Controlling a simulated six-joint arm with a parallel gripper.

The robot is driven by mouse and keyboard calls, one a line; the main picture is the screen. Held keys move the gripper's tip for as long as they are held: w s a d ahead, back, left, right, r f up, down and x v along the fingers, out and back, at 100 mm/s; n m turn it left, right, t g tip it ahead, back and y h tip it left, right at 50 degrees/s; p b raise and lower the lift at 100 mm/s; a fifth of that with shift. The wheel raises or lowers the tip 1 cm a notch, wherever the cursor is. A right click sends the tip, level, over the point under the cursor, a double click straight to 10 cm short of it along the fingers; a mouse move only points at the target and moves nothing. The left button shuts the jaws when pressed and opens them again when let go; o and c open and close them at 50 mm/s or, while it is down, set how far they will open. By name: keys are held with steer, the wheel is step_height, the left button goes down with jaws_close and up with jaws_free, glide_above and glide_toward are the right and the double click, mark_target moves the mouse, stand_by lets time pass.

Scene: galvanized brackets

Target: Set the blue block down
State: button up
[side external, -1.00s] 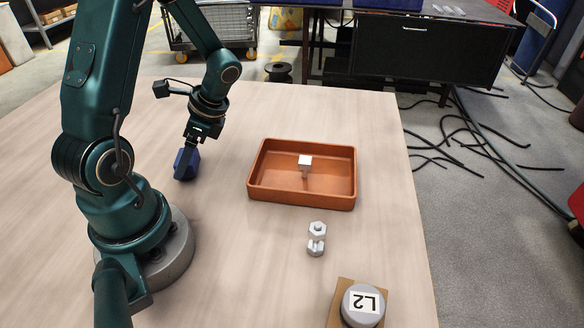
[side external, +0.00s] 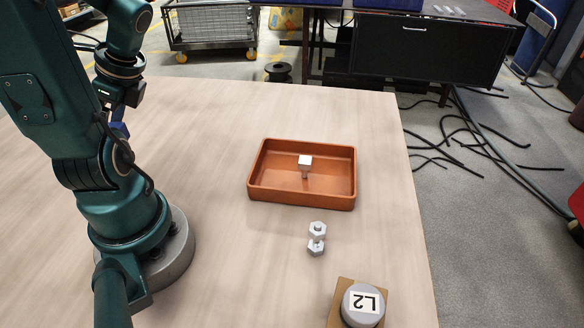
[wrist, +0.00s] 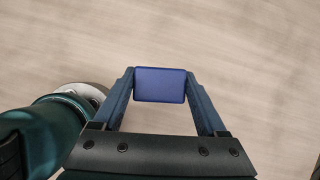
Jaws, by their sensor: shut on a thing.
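The blue block (wrist: 160,85) is between the two fingertips of my gripper (wrist: 160,88) in the wrist view, with the pale wood table top behind it. My gripper is shut on it. In the side view only a small part of the blue block (side external: 120,130) shows, behind my arm. My arm hides most of the gripper there, and I cannot tell how high the block is above the table.
A terracotta tray (side external: 262,190) holds a small metal bracket (side external: 305,163). A metal bolt piece (side external: 316,238) stands in front of the tray. A grey cylinder marked L2 (side external: 363,305) sits on a brown board (side external: 338,312) at the front right. The table (side external: 215,130) left of the tray is clear.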

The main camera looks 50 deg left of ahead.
steer(key=shift+a+m, duration=0.1)
steer(key=shift+m, duration=0.2)
steer(key=w+a+m+t+y, duration=0.3)
steer(key=w+a+m+t, duration=0.2)
steer(key=w+a+m, duration=0.55)
glide_above(226, 131)
steer(key=d, duration=0.2)
step_height(226, 131, down, 7)
steer(key=shift+r, duration=0.2)
steer(key=shift+f, duration=2)
steer(key=shift+f, duration=0.15)
steer(key=o, duration=1.4)
steer(key=shift+o, duration=0.2)
